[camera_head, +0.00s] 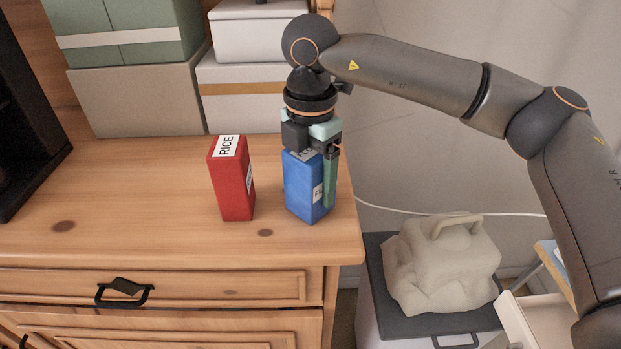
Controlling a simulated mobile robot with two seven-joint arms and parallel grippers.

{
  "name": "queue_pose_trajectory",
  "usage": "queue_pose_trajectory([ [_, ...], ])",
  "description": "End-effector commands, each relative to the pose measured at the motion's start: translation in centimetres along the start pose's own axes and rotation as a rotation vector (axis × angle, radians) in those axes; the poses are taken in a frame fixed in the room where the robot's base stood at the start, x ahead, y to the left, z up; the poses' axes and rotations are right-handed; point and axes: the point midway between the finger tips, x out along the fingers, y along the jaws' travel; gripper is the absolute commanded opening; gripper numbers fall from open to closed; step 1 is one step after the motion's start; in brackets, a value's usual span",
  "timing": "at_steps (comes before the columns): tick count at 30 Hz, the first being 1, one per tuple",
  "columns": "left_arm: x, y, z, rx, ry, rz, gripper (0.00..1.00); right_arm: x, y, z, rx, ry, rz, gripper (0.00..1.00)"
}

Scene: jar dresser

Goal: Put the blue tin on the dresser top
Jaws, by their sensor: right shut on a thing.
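The blue tin (303,192) is upright at the right part of the wooden dresser top (150,215). Its base appears to be on or just above the wood; I cannot tell which. My right gripper (318,165) comes down from above and is shut on the blue tin. One green finger shows along the tin's right side, and the gripper partly hides the tin's top and label. My left gripper is not in view.
A red tin marked RICE (231,178) stands upright to the left of the blue tin, with a gap between. Boxes (135,98) are stacked at the back. A beige bag-like object (440,265) sits on a dark-topped unit right of the dresser. The dresser top's left-middle is clear.

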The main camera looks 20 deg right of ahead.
Motion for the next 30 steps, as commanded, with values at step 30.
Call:
queue_pose_trajectory([
  [30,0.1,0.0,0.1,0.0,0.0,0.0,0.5,-8.9,0.1,0.0,0.0,-0.001,0.002,1.0],
])
